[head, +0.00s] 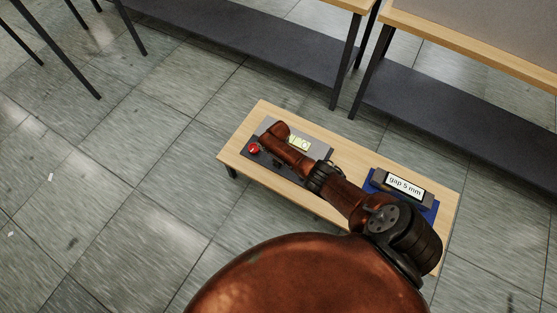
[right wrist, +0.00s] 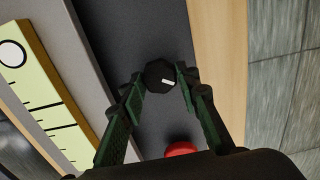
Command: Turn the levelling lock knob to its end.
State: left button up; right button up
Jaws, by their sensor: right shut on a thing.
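The levelling lock knob (right wrist: 158,74) is small, black and faceted, with a short white mark that points right and slightly down in the right wrist view. My right gripper (right wrist: 160,77) has its two green-padded fingers closed on it, one on each side. In the head view my brown right arm reaches over the small wooden table and hides most of the knob area. My left gripper is in neither view.
A red button (right wrist: 180,148) sits beside the knob and also shows in the head view (head: 254,148). A yellow-green scale (right wrist: 44,95) lies beside it. A "gap 5 mm" display (head: 404,187) stands on the table (head: 236,151). Larger benches are behind; open floor lies left.

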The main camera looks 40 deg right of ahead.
jog(key=n, duration=0.2)
jog(key=shift+s+a+f+n, duration=0.15)
jog(key=shift+s+f+n, duration=0.05)
jog(key=shift+s+n, duration=0.2)
jog(key=n, duration=0.2)
jog(key=shift+n, duration=0.7)
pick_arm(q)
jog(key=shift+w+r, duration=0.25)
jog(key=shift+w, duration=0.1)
pick_arm(e)
jog(key=shift+n, duration=0.3)
jog(key=o, duration=1.1)
jog(key=shift+w+r, duration=0.15)
jog(key=shift+o, duration=0.2)
jog(key=shift+w, duration=0.1)
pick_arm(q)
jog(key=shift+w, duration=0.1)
pick_arm(e)
jog(key=shift+r, duration=0.15)
